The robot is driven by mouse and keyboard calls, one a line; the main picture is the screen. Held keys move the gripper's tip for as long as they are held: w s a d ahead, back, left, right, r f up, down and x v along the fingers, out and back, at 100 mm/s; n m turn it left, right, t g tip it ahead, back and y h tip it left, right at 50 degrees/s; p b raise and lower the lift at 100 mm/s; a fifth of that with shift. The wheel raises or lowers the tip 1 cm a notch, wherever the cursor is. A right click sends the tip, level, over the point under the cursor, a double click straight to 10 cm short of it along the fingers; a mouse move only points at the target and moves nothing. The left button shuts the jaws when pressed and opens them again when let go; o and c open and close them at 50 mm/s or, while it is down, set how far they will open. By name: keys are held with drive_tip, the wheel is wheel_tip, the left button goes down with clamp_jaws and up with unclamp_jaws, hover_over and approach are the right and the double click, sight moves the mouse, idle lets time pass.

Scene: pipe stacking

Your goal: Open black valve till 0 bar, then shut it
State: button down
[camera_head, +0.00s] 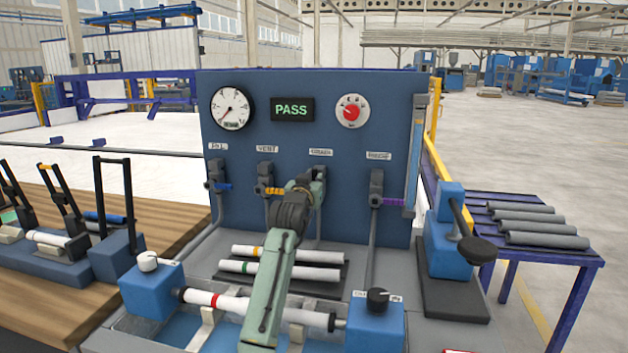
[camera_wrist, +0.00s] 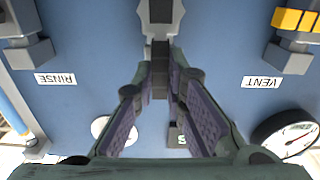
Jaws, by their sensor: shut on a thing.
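The black valve is the third of the row on the blue panel. In the head view my gripper (camera_head: 306,190) and arm cover most of it. In the wrist view, which is upside down, its grey body (camera_wrist: 160,18) is at the top and its black handle (camera_wrist: 160,78) runs between the fingertips. My gripper (camera_wrist: 160,88) is shut on this handle. The pressure gauge (camera_head: 232,108) at upper left has its needle towards the lower left; the exact reading is too small to tell. It also shows in the wrist view (camera_wrist: 290,135).
The blue (camera_head: 222,185), yellow (camera_head: 273,191) and purple (camera_head: 387,202) valve handles flank my gripper. A display (camera_head: 292,109) reads PASS beside a red knob (camera_head: 351,112). White pipes (camera_head: 285,254) lie below my arm. A pipe with a red band (camera_head: 215,300) sits between blue blocks.

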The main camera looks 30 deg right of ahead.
drive_tip(key=shift+f, duration=0.1)
drive_tip(key=c, duration=1.6)
unclamp_jaws()
drive_tip(key=shift+a, duration=0.1)
drive_tip(key=v, duration=1.2)
